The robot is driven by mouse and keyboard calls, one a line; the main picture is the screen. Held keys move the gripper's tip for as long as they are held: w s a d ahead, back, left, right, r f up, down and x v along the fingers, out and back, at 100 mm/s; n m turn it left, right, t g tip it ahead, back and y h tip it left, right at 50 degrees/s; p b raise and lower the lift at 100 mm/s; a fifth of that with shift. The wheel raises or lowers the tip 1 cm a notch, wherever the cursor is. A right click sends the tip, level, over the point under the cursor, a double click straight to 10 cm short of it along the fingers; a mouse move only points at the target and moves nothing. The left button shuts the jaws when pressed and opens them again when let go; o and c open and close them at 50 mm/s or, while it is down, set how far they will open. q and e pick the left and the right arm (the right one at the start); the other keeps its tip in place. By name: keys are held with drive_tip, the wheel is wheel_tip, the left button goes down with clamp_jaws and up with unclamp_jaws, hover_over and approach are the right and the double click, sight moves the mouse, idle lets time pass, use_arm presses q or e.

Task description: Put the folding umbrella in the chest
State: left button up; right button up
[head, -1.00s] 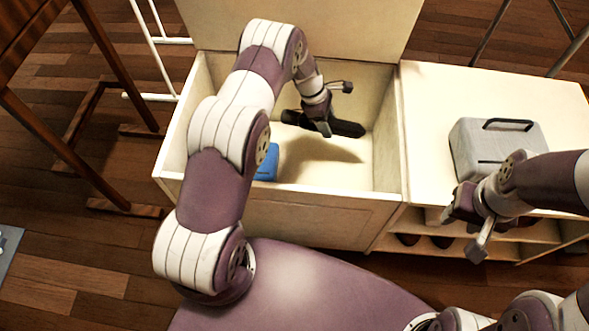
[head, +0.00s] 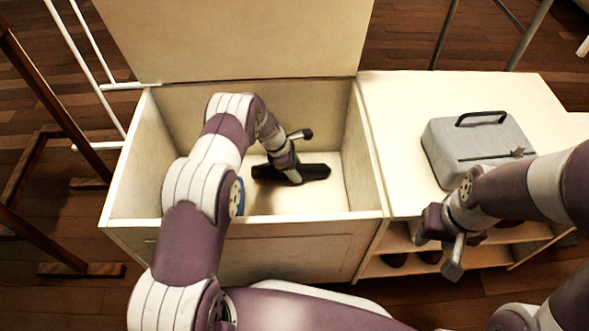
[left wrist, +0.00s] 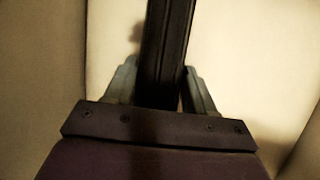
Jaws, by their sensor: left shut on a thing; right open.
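The black folding umbrella (head: 315,172) is inside the open chest (head: 255,229), low and lying roughly sideways across it. My left gripper (head: 291,176) reaches down into the chest and is shut on the umbrella. In the left wrist view the dark umbrella (left wrist: 167,50) runs between the two fingers (left wrist: 163,92), with the pale chest floor behind it. I cannot tell whether the umbrella touches the floor. My right gripper (head: 446,242) is open and empty, in front of the shelf unit to the right of the chest.
The chest lid (head: 230,40) stands open at the back. A blue item (head: 238,198) in the chest is mostly hidden by my left arm. A grey case (head: 478,147) lies on the shelf unit (head: 390,110). A white rack (head: 90,75) and wooden legs stand left.

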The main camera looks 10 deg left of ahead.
use_arm(q)
drive_tip(key=o, duration=1.3)
drive_tip(key=shift+f, duration=0.1)
drive_tip(key=shift+c, duration=0.2)
drive_tip(key=p+v, duration=0.7)
drive_tip(key=v, duration=0.5)
drive_tip(key=shift+p, duration=0.35)
drive_tip(key=s+d+r+m+y, duration=0.1)
drive_tip(key=s+r+m, duration=0.55)
drive_tip(key=r, duration=0.25)
drive_tip(key=s+r+m+y, duration=0.2)
drive_tip(key=s+r+m, duration=0.45)
drive_tip(key=r, duration=0.25)
drive_tip(key=s+r+m+y, duration=0.1)
drive_tip(key=s+r+m, duration=0.3)
drive_tip(key=s+m, duration=0.4)
drive_tip(key=s, duration=0.5)
drive_tip(key=shift+r, duration=0.25)
